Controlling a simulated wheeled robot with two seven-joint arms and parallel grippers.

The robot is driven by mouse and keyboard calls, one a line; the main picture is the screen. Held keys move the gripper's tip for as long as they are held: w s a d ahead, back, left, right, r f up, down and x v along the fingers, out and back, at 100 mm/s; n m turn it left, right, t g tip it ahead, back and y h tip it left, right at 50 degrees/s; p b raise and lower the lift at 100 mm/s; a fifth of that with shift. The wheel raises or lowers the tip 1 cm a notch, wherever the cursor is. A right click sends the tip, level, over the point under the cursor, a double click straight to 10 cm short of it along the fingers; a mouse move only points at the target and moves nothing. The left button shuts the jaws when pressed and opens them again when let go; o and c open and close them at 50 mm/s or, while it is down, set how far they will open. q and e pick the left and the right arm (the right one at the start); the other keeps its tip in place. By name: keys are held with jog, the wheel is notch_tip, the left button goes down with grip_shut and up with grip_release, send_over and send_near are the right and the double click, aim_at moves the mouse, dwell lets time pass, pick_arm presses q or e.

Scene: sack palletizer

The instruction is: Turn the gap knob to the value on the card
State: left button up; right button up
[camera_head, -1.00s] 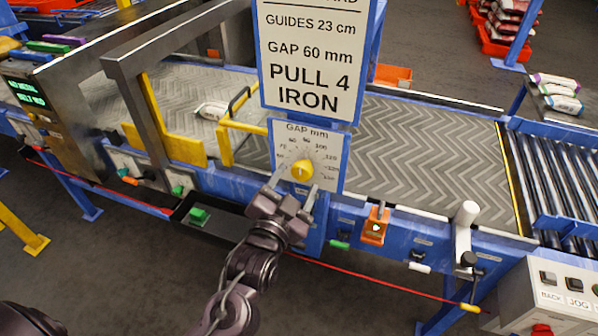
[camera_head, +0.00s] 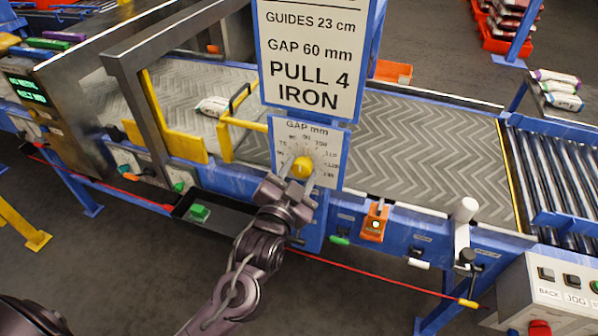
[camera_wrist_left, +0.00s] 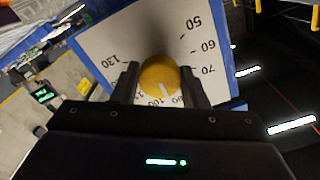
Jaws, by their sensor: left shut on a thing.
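The yellow gap knob (camera_head: 303,166) sits on a white dial plate (camera_head: 331,180) under the card. My left gripper (camera_head: 296,178) is shut on it, with one finger on each side. In the left wrist view the knob (camera_wrist_left: 159,76) is between the two dark fingers (camera_wrist_left: 160,84). Its white mark points down in that view, near the 90 and 100 numbers; the exact value is partly hidden. The 50, 60 and 70 marks show at the right of the dial. The card (camera_head: 311,60) reads GUIDES 23 cm, GAP 60 mm, PULL 4 IRON. My right gripper is not in view.
A chevron-patterned belt (camera_head: 425,150) runs behind the dial, with a sack (camera_head: 212,106) near yellow guides (camera_head: 228,140). An orange device (camera_head: 375,222) and a grey handle (camera_head: 464,211) are right of the dial. A button box (camera_head: 545,290) stands at lower right.

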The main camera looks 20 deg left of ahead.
pick_arm(q)
jog(key=n+p, duration=0.1)
jog(key=n, duration=0.3)
jog(key=n+p, duration=0.1)
jog(key=n, duration=0.3)
jog(key=shift+n+p, duration=0.3)
jog(key=n+p, duration=0.1)
jog(key=n, duration=0.4)
jog(key=shift+d+r, duration=0.1)
jog(key=shift+n+p, duration=0.35)
jog(key=shift+n, duration=1.75)
jog(key=o, duration=0.9)
jog(key=shift+o, duration=0.2)
